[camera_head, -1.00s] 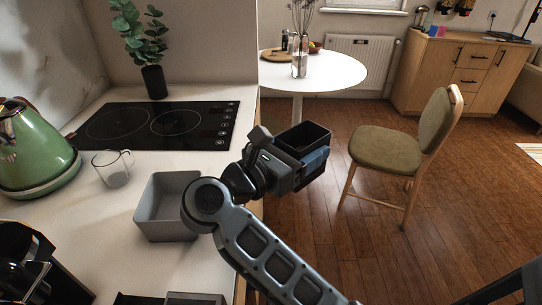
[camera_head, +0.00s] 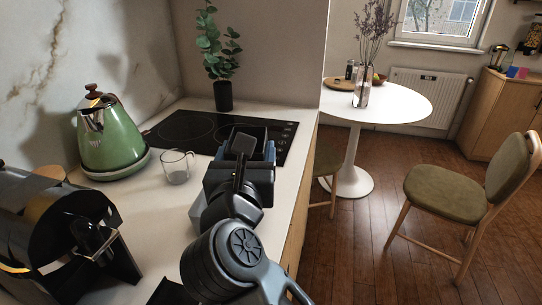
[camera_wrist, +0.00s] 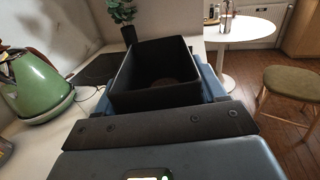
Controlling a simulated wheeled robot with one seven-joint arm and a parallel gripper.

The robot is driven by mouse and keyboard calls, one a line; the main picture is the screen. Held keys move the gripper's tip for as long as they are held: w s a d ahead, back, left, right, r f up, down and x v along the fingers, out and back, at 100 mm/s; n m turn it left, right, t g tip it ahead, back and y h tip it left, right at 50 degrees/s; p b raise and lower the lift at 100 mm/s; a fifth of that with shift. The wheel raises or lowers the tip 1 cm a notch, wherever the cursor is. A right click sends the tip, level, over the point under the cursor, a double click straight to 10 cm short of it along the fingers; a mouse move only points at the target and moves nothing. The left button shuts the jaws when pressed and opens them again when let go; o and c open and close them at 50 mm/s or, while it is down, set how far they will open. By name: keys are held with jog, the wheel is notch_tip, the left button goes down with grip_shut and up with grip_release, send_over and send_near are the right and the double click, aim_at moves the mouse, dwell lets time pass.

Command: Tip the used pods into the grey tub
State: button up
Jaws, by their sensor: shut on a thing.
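My gripper (camera_head: 240,165) is shut on a black open-topped pod box (camera_head: 258,130) and holds it roughly upright above the counter's right part. In the wrist view the pod box (camera_wrist: 120,89) is gripped between bluish fingers, its opening facing up. Something brownish shows dimly at its bottom; I cannot make out single pods. The grey tub (camera_head: 196,214) stands on the counter just below and left of my gripper. Most of it is hidden behind my gripper and arm.
A glass mug (camera_head: 176,168) and a green kettle (camera_head: 111,140) stand left of the tub. A dark coffee machine (camera_head: 62,235) is at the front left. Behind are the black hob (camera_head: 185,130) and a plant (camera_head: 222,95). A round table (camera_head: 400,100) and chair (camera_head: 450,190) stand right.

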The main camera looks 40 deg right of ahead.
jog(key=n+p, duration=0.2)
jog(key=shift+s+d+r+n, duration=0.1)
jog(key=shift+s+d+n, duration=0.05)
jog(key=shift+n, duration=0.15)
jog(key=n+p, duration=0.3)
jog(key=n, duration=0.1)
jog(key=shift+s+d+f, duration=0.2)
jog(key=shift+s+d, duration=0.05)
jog(key=n+p, duration=0.1)
jog(key=n, duration=0.1)
jog(key=f+n, duration=0.1)
jog(key=n, duration=0.1)
jog(key=n+p, duration=0.1)
jog(key=n, duration=0.1)
jog(key=shift+w+a+f+n+p, duration=0.15)
jog(key=shift+f+n+p, duration=0.15)
jog(key=shift+w+a+f+n, duration=0.1)
jog(key=shift+f+n, duration=0.1)
jog(key=shift+n, duration=0.4)
jog(key=n, duration=0.3)
jog(key=shift+w+a+n, duration=0.25)
jog(key=shift+a+n, duration=0.05)
jog(key=shift+n, duration=0.1)
jog(key=n, duration=0.2)
jog(key=w+a+n, duration=0.1)
jog(key=n, duration=0.2)
jog(key=shift+a+r, duration=0.1)
jog(key=shift+r, duration=0.05)
jog(key=shift+w, duration=0.15)
